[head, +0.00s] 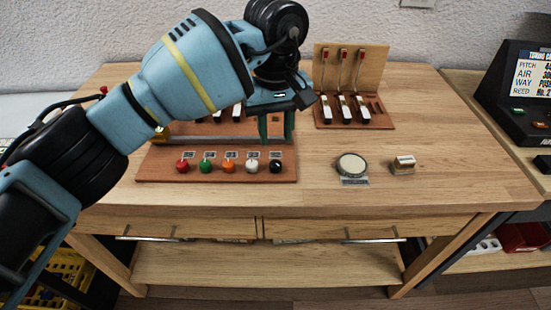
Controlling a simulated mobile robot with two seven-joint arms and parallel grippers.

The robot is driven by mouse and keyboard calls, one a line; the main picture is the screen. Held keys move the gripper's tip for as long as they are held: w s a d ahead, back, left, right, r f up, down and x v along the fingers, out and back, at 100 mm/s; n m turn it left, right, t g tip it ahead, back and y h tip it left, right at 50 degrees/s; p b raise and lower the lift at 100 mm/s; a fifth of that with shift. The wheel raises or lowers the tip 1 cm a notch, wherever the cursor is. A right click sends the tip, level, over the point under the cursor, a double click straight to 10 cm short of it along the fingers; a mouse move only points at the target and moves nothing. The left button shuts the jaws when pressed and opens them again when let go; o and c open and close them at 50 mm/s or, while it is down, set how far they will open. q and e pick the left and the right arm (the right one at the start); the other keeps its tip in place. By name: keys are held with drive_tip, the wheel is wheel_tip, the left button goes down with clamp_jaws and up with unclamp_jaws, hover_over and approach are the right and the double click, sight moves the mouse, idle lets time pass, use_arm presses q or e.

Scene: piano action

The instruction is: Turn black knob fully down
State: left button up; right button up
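The black knob (276,166) is the rightmost in a row of round knobs along the front of a reddish-brown wooden board (218,175). A small label plate lies just behind it. Which way the knob is turned is too small to tell. My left gripper (276,134) points down above and slightly behind the black knob, with its two dark green fingers apart and nothing between them. It does not appear to touch the knob. My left arm hides much of the back of the board. My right gripper is not in view.
Red (182,166), green (205,167), orange (229,167) and white (252,166) knobs sit left of the black one. A wooden stand with piano keys (345,108) is behind right. A round disc (351,165) and small block (403,164) lie right. The table's front right is clear.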

sight(276, 163)
use_arm(q)
drive_tip(key=shift+f, duration=3.85)
clamp_jaws()
